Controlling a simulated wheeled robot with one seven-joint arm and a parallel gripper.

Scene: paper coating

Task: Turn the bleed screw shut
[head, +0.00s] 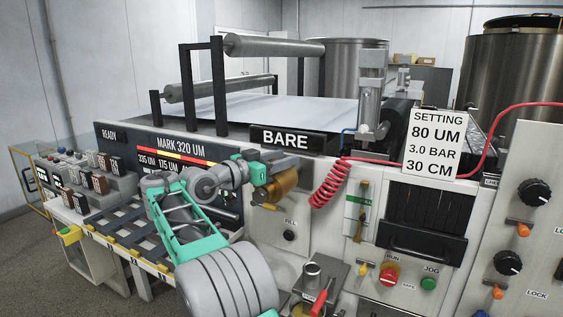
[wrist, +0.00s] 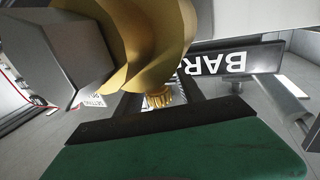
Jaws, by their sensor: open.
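My gripper (head: 262,182), with green parts, is at the front of the machine below the BARE sign. It is open, beside a brass cylindrical body (head: 282,184). In the wrist view the brass body (wrist: 145,40) fills the upper middle, with a grey block at its left. A small ribbed brass knob (wrist: 158,98), which looks like the bleed screw, shows beneath it. The knob is just beyond the dark edge of a green gripper part (wrist: 180,145). Whether they touch I cannot tell. In the head view I cannot make out the knob.
The BARE sign (head: 286,139) is just above my gripper. A coiled red hose (head: 328,183) hangs to the right. The FILL knob (head: 289,236) is below. A slatted rack (head: 130,238) and control blocks are at the left.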

